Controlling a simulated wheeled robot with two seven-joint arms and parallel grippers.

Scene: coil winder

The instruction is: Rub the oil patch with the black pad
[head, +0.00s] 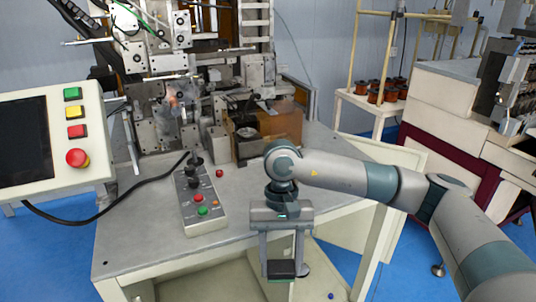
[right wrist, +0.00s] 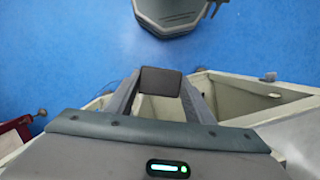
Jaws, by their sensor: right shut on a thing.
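My right gripper (head: 283,268) hangs fingers-down in front of the table's front edge. It is shut on the black pad (head: 281,270), a small dark block between the fingertips. The pad also shows between the fingers of my right gripper (right wrist: 160,84) in the right wrist view, where the black pad (right wrist: 160,81) has blue floor beyond it. I cannot make out an oil patch in either view. A dark round shape shows beside the right fingertip in the head view; I cannot tell what it is. My left gripper is not in view.
The grey table (head: 135,235) carries a control box (head: 200,205) with a joystick, a small red ball (head: 219,173) and the winder machine (head: 165,90). A screen panel (head: 50,140) stands at left. A white cabinet (head: 450,115) is at right. The table's front left is clear.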

